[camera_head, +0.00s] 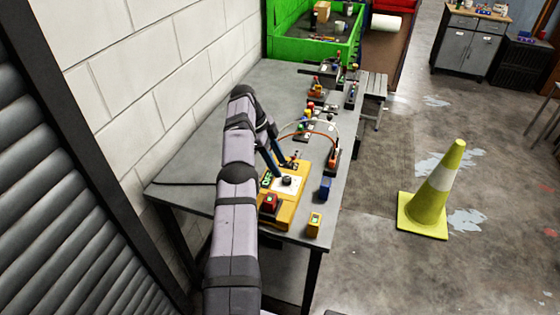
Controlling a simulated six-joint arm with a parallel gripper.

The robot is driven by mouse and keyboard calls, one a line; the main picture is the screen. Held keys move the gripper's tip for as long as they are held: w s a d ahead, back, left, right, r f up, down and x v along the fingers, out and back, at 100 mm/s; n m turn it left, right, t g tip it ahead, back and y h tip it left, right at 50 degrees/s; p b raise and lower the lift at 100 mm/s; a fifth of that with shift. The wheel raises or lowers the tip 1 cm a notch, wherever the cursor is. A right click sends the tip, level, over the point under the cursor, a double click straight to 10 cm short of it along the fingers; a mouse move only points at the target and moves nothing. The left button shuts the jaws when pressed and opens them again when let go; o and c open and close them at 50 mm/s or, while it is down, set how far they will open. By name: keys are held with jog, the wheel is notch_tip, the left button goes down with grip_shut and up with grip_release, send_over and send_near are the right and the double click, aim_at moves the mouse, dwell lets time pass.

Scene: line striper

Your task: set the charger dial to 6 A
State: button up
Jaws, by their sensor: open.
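The charger is a yellow box (293,214) at the near end of the grey workbench. A pale plate (292,187) on its top carries a black round dial (287,180). The dial's setting and any markings are too small to read. A red button or switch (270,202) is on the near left of the box, and a small green part is at its left edge. My gripper (277,163) points down just behind and left of the dial. Its dark fingers are open and look empty. I cannot tell whether they touch anything. My arm hides the bench left of the charger.
A blue block (325,188) and a small yellow box (314,224) stand right of the charger. Cables and several small devices crowd the bench behind it. A green bin (311,50) stands at the back. A white brick wall bounds the left. A yellow cone (432,195) is on the floor.

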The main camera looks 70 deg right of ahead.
jog(key=shift+p+v, duration=0.75)
jog(key=shift+p, duration=0.4)
